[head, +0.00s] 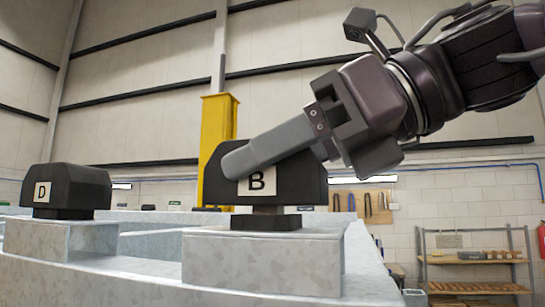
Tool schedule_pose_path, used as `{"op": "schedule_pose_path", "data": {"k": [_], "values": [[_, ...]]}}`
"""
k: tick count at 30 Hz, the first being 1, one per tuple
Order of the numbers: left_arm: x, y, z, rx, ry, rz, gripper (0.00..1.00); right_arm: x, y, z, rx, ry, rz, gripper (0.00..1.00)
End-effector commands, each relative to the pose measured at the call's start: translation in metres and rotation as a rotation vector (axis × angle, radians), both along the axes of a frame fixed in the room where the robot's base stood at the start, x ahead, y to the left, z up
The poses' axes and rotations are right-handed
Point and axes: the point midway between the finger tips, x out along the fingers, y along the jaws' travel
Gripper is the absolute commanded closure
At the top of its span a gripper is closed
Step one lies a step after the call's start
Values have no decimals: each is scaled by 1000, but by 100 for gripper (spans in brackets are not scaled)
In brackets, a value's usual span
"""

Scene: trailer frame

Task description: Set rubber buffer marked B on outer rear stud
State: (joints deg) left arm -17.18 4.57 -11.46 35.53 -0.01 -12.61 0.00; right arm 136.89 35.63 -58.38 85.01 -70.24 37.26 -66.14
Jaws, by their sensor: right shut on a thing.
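The rubber buffer marked B (300,173) is a black block with bevelled top corners and a white label, partly covered by a gripper finger. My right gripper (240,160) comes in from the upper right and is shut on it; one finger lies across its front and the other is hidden. The buffer is upright above a galvanized block (262,262). Whether buffer and stud touch is unclear. My left gripper is out of view.
A black buffer marked D (75,187) sits on another galvanized block (62,240) at the left. A yellow post (217,130) stands behind buffer B. Shelves (475,258) stand at the right wall.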

Motion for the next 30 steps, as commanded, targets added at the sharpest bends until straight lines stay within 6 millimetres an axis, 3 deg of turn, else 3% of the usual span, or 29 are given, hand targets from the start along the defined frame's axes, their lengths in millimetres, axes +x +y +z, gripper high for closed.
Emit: {"op": "schedule_pose_path", "data": {"k": [8,9,14,23,30], "values": [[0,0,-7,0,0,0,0,0,0,-9,1,-1,1,82],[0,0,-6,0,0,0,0,0,0,-9,1,-1,1,45],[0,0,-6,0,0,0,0,0,0,-8,0,-1,0,24],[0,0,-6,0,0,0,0,0,-1,-9,-1,0,0,22],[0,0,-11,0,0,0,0,-10,-29,4,3,-2,-2,22]]}}
